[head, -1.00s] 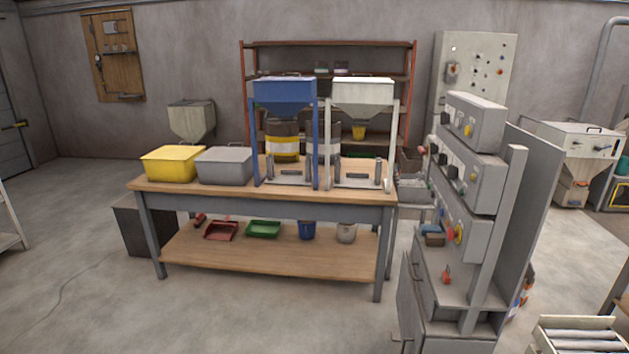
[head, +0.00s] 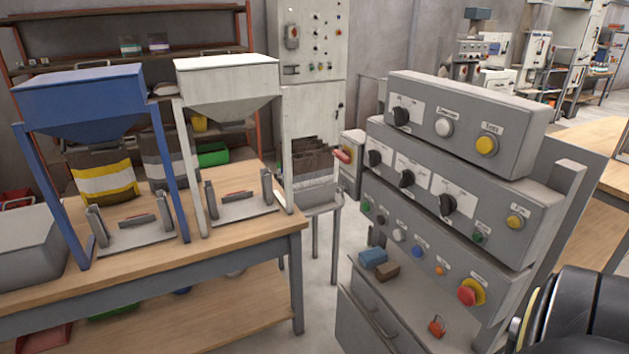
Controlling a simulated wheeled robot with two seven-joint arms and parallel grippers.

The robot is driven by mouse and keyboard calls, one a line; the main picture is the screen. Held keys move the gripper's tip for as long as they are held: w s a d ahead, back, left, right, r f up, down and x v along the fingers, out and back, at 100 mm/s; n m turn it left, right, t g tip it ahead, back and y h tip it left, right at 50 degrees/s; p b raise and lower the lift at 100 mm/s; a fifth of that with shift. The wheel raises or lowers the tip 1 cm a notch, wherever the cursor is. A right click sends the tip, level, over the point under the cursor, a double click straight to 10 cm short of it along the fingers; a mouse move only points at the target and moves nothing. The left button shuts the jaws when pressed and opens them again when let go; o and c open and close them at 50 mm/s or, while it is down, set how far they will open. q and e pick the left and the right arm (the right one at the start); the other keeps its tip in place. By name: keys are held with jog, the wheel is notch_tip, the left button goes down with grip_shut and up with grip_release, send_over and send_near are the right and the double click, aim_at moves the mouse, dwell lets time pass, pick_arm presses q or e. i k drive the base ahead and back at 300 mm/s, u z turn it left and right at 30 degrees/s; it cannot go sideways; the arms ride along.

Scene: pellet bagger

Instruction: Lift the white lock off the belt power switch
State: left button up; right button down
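A grey control console (head: 455,190) with stacked panels of black rotary knobs and coloured buttons stands right of centre in the head view. A small switch box (head: 352,165) with a red handle (head: 342,156) sits at its left side. The panel labels are too small to read, so I cannot tell which control is the belt power switch. I cannot make out a white lock on any of them. A small red padlock-like item (head: 437,326) lies on the console's lower ledge. Neither gripper is in view.
A blue block (head: 373,257) and a brown block (head: 386,271) rest on the console ledge. A wooden workbench (head: 265,240) with a blue hopper (head: 80,95) and a white hopper (head: 228,90) stands at left. A narrow floor gap separates bench and console.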

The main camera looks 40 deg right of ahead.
aim_at(339, 198)
jog(key=z, duration=0.75)
jog(key=i, duration=1.7)
jog(key=z, duration=1.1)
